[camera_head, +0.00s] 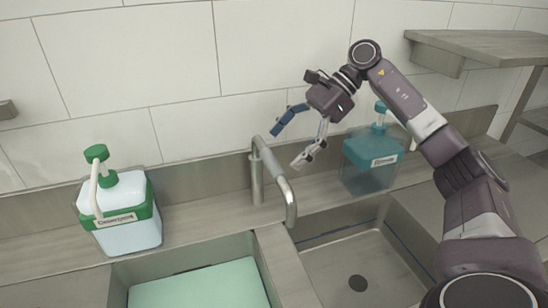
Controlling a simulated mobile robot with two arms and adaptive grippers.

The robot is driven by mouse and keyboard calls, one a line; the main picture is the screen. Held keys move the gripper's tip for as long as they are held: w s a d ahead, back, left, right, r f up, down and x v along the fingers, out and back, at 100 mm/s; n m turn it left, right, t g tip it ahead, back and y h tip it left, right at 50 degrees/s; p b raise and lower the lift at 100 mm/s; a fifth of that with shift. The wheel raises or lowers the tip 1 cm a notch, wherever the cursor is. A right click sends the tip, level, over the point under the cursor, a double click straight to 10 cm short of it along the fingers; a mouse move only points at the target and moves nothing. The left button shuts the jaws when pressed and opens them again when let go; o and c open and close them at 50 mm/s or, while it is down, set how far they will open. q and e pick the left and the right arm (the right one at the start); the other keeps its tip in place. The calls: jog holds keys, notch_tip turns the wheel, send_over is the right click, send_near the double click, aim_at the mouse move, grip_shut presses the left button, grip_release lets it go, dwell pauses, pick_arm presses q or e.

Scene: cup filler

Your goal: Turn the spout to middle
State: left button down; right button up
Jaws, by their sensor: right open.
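The metal spout (273,171) rises from the ledge behind the sinks. Its arm comes forward and to the right, and its downturned end hangs over the left edge of the right basin. My right gripper (286,149) is open and empty. It is above the ledge, beside the upper part of the spout and to its right in the picture. I cannot tell whether a finger touches the spout; a small gap seems to show. My left gripper is not in view.
A white and green soap dispenser (128,232) stands at left, and a teal one (369,172) stands behind my right arm. The left basin (232,246) holds a pale green panel (200,288). The right basin (335,268) is empty, with a dark drain. A tiled wall is behind.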

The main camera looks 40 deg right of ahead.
jog(key=v, duration=0.7)
jog(key=shift+d+r, duration=0.25)
jog(key=shift+r, duration=0.05)
jog(key=shift+s, duration=0.1)
